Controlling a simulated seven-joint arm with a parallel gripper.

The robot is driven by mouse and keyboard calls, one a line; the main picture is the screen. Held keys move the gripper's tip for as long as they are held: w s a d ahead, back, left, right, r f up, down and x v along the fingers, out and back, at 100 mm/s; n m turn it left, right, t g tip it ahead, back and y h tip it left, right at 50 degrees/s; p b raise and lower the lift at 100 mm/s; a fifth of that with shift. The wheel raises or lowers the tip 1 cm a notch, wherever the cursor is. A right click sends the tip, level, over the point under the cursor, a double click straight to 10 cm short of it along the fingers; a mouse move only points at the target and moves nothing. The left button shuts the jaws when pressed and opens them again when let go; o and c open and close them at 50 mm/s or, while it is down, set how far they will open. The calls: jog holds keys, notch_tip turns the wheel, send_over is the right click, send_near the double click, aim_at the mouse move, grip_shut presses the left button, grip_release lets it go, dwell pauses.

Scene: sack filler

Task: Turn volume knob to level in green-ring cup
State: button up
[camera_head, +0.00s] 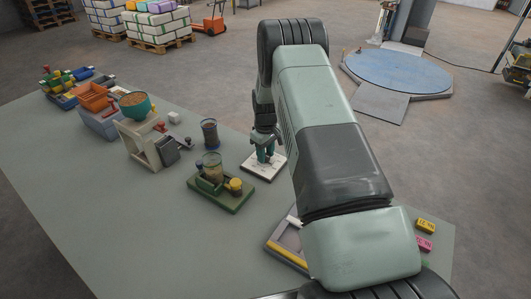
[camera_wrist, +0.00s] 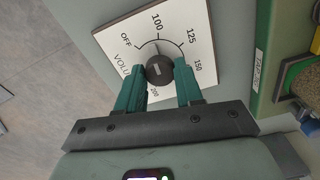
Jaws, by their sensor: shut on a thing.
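The volume knob (camera_wrist: 159,70) is a dark round knob on a white dial plate (camera_wrist: 118,32) marked OFF, 100, 125, 150 and 200. My gripper (camera_wrist: 159,67) has its teal fingers on either side of the knob, shut on it. In the head view my gripper (camera_head: 265,152) is over the white plate (camera_head: 258,172), and the knob is hidden. The knob's exact pointer direction is hard to read. A clear cup (camera_head: 212,166) with brown grain stands in a green tray (camera_head: 221,200); I cannot make out its ring colour. Another cup (camera_head: 209,133) has a blue rim.
Orange and blue bins (camera_head: 97,97) are farther left. A grey frame with a yellow bar (camera_head: 289,250) lies near my arm. The table's front left is clear.

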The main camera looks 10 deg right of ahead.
jog(key=m, duration=1.2)
jog(key=shift+m, duration=0.3)
dwell(0.4)
jog(key=o, duration=1)
jog(key=shift+o, duration=0.2)
jog(key=shift+r, duration=0.1)
notch_tip(320, 180, up, 11)
jog(key=shift+f, duration=0.2)
